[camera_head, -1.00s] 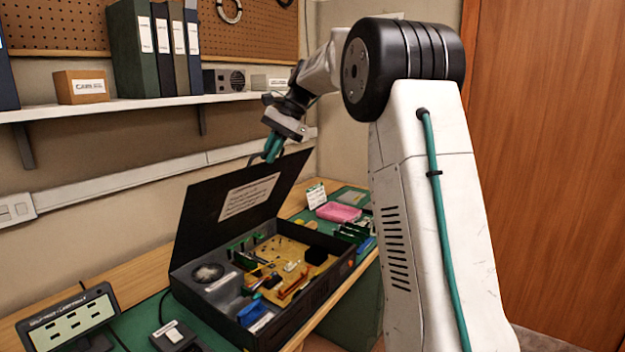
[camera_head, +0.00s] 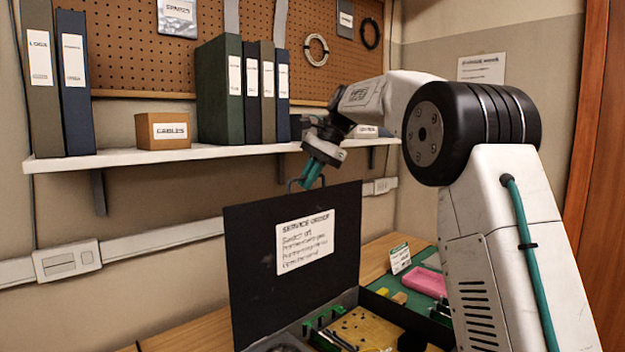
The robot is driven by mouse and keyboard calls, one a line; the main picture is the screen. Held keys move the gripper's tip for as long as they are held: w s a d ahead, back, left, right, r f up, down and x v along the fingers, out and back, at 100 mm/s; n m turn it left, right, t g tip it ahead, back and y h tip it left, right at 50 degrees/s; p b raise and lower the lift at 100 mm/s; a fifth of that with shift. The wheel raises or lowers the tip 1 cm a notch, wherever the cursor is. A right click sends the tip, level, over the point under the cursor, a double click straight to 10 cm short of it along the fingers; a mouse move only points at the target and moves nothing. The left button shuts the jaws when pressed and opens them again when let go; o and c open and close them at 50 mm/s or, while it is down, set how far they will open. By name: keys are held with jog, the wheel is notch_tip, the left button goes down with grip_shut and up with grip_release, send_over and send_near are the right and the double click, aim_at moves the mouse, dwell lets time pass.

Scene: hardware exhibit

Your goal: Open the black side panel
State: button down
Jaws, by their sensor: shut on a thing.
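The black side panel (camera_head: 256,258) stands raised and nearly upright at the back of an open black case (camera_head: 403,315). A white label reading "SERVICE ORDER" (camera_head: 305,242) is on its face. A thin dark handle (camera_head: 291,184) shows at its top edge. My gripper (camera_head: 307,181), with teal fingers, is shut at this handle above the panel's top edge. The finger tips are small in view and partly cover the handle. Inside the case, a yellow circuit board (camera_head: 365,328) shows; the case front is cut off by the picture's lower edge.
A white shelf (camera_head: 150,157) with binders (camera_head: 220,95) and a "CABLES" box (camera_head: 162,130) runs along the wall behind and above the panel. A pink item (camera_head: 427,282) and a small sign (camera_head: 400,258) stand on the bench to the right.

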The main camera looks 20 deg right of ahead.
dwell(0.3)
jog(key=c, duration=1.5)
grip_release()
jog(key=shift+f, duration=0.1)
jog(key=shift+c, duration=0.2)
jog(key=v, duration=0.8)
